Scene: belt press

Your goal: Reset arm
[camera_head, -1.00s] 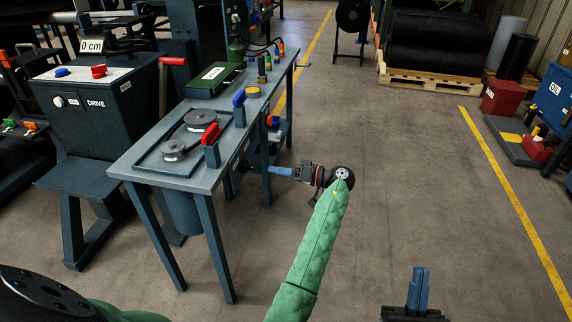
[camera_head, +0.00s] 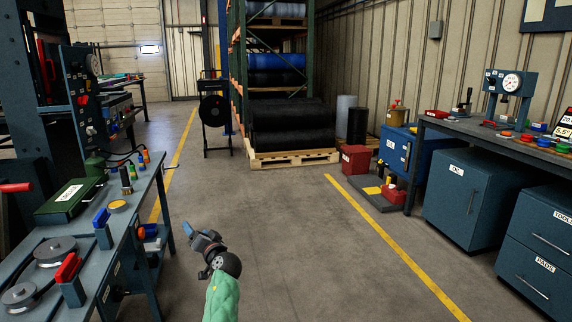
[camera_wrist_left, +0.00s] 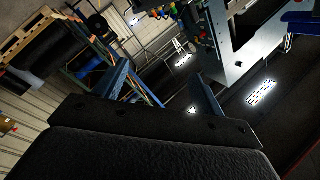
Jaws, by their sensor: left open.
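My left gripper (camera_head: 189,231) is held at the end of my green arm, low in the head view, to the right of the blue-grey workbench and apart from it. Its blue fingers point up and to the left. In the left wrist view the two fingers (camera_wrist_left: 165,88) stand apart with nothing between them, so it is open and empty. My right gripper is not in view.
The workbench (camera_head: 134,219) at left carries a green box (camera_head: 70,200), discs and red and blue blocks. A rack with black rolls on a pallet (camera_head: 293,158) stands behind. Cabinets (camera_head: 478,193) line the right. The middle floor is open.

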